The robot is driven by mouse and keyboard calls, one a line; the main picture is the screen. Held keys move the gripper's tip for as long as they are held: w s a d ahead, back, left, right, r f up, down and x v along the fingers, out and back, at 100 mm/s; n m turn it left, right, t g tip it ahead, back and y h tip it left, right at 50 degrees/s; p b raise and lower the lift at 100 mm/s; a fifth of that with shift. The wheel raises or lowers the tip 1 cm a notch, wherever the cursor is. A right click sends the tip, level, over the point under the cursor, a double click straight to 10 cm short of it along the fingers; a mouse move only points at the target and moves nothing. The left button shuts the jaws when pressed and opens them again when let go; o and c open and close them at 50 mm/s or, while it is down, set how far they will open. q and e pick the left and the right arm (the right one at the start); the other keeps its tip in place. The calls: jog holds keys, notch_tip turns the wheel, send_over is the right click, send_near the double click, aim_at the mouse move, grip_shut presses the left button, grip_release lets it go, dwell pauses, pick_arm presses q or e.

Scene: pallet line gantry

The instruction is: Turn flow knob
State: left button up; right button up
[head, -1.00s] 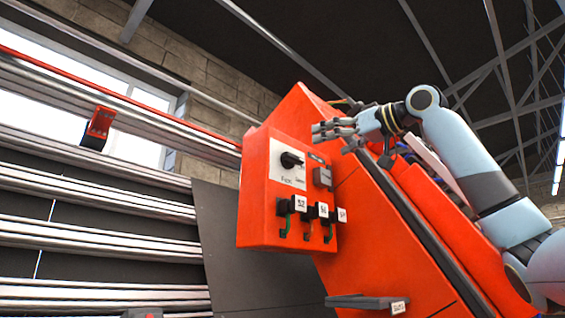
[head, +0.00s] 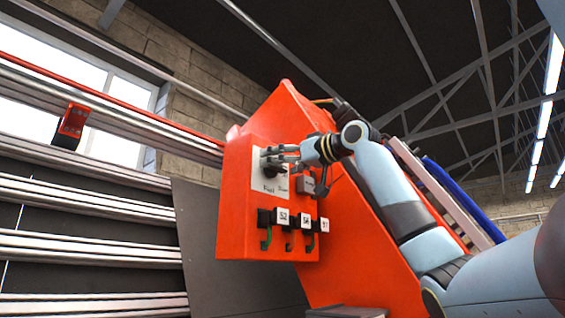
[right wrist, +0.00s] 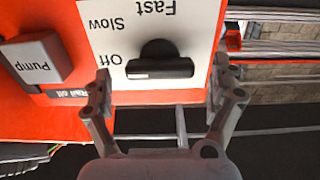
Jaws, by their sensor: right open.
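The black flow knob (right wrist: 160,62) sits on a white plate (right wrist: 195,25) marked Off, Slow and Fast, upside down in the right wrist view. Its bar lies level in that picture, its left end towards Off. My right gripper (right wrist: 160,78) is open, with one finger on each side of the knob and a visible gap to it on both sides. In the head view, my right gripper (head: 272,158) is in front of the plate and mostly hides the knob. My left gripper is not in view.
The red control box (head: 238,215) also carries a grey Pump button (right wrist: 32,58) beside the plate. Several black switches with numbered tags (head: 284,217) sit below it. Metal rails (head: 90,205) run along the left.

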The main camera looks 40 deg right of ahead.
jog(key=c, duration=1.2)
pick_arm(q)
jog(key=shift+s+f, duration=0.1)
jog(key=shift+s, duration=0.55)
pick_arm(e)
jog(key=shift+m, duration=0.3)
jog(key=m+b, duration=0.1)
jog(key=m, duration=0.5)
jog(key=m+b, duration=0.1)
jog(key=m, duration=0.5)
jog(key=shift+d+f+m, duration=0.15)
jog(key=shift+d+m, duration=0.05)
jog(key=shift+m, duration=0.1)
pick_arm(q)
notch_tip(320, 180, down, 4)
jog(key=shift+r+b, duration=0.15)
jog(key=shift+b, duration=0.7)
pick_arm(e)
jog(key=m, duration=0.4)
jog(key=shift+m, duration=0.3)
